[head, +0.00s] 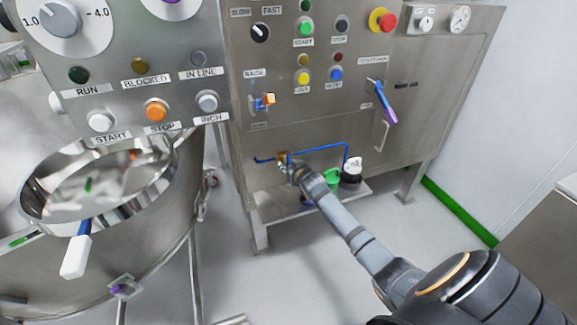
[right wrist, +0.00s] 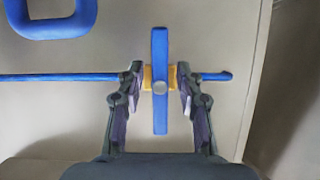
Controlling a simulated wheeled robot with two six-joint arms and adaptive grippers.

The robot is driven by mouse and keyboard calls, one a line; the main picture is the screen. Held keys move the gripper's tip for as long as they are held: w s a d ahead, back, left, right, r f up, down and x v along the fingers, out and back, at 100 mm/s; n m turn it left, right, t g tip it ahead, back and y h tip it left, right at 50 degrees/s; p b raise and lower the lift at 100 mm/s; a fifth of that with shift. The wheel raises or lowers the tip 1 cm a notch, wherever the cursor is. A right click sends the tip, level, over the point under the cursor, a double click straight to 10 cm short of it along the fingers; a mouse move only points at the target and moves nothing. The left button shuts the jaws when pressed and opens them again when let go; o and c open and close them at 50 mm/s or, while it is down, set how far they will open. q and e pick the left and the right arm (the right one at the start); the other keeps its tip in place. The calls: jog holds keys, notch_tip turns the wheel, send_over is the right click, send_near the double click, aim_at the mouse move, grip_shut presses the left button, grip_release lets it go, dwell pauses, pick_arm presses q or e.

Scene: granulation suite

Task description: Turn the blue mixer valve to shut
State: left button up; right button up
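The blue mixer valve (right wrist: 160,112) shows in the right wrist view as a flat blue handle on a brass-coloured body. The handle stands upright, across the level blue pipe (right wrist: 70,78). In the head view the pipe (head: 318,147) runs low on the steel cabinet front, and the valve (head: 284,157) is small and partly hidden by my right gripper (head: 292,168). In the right wrist view the right gripper (right wrist: 160,75) is open, with one fingertip on each side of the handle, near the brass body. A gap shows between each fingertip and the handle. My left gripper is not in view.
A green container (head: 332,178) and a dark bottle with a white cap (head: 351,172) stand right of the valve. A blue and purple lever (head: 384,103) is higher on the cabinet. A steel vessel (head: 100,185) stands left. A blue loop (right wrist: 50,32) is at upper left in the wrist view.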

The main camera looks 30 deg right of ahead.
jog(key=v, duration=1.2)
dwell(0.3)
